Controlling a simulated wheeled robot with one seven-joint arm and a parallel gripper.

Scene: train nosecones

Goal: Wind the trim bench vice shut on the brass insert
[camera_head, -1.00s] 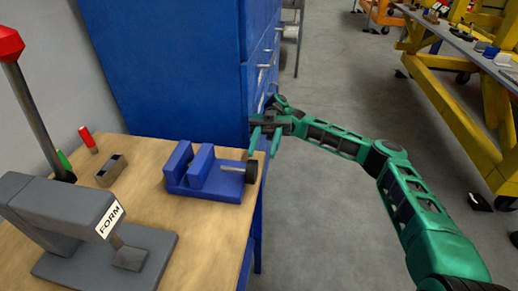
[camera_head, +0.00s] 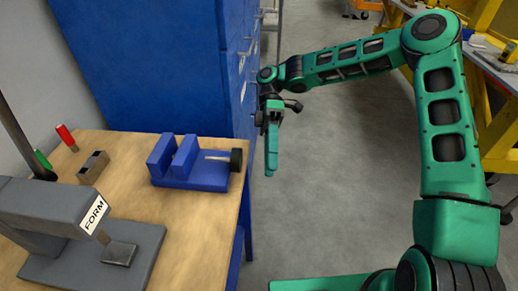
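The blue bench vice (camera_head: 207,177) sits near the right edge of the wooden bench. Its two upright jaws stand apart with a narrow gap between them. A grey screw runs right from the jaws to a dark round knob (camera_head: 236,160) at the bench edge. I cannot make out a brass insert in the gap. My gripper (camera_head: 271,172) hangs fingers down over the floor, right of the knob and apart from it. Its green fingers are seen edge-on and overlap, so their opening is hidden. Nothing shows held in it.
A grey press marked FORM (camera_head: 60,210) stands at the front left of the bench (camera_head: 205,240). A small slotted block (camera_head: 93,167) and red and green handles lie behind it. A blue cabinet (camera_head: 150,70) rises behind the bench. Open floor lies to the right.

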